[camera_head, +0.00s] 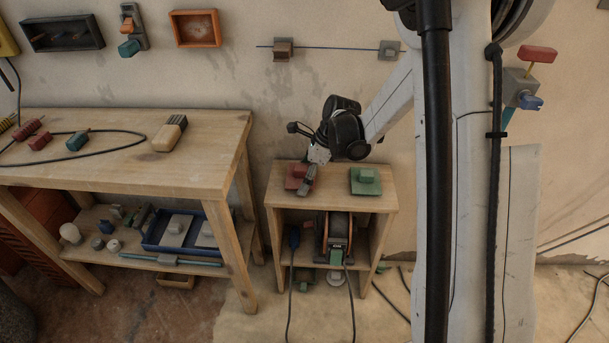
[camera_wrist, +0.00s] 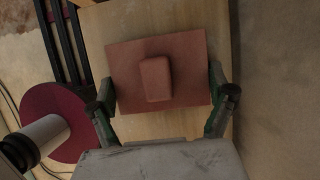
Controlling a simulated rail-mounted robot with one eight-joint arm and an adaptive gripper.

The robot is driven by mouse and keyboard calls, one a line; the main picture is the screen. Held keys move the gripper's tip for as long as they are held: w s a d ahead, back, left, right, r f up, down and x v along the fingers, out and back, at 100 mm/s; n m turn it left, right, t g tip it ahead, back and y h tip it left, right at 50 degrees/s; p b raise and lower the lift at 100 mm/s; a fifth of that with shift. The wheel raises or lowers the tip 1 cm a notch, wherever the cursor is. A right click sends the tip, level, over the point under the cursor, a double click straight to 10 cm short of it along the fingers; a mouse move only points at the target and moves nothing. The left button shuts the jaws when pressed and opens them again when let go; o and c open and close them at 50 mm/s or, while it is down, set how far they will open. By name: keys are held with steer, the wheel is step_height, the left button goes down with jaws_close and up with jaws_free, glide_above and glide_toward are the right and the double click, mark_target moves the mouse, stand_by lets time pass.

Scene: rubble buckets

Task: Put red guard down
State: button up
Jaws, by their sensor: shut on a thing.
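The red guard (camera_head: 295,171) is a flat square red plate with a raised block in its middle. In the head view it is at the left side of the top of a small wooden cabinet (camera_head: 329,199), level and at or just above the wood. My gripper (camera_head: 309,180) is over it, pointing down. In the wrist view the red guard (camera_wrist: 191,60) lies between the two fingers of my gripper (camera_wrist: 162,98), which are shut on its opposite edges. I cannot tell whether its underside touches the wood.
A similar green guard (camera_head: 365,181) sits at the right on the same cabinet top. A workbench (camera_head: 200,137) with tools is to the left. In the wrist view a dark red disc (camera_wrist: 60,118) shows at left.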

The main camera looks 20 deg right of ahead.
steer(key=shift+f, duration=0.3)
steer(key=o, duration=1.1)
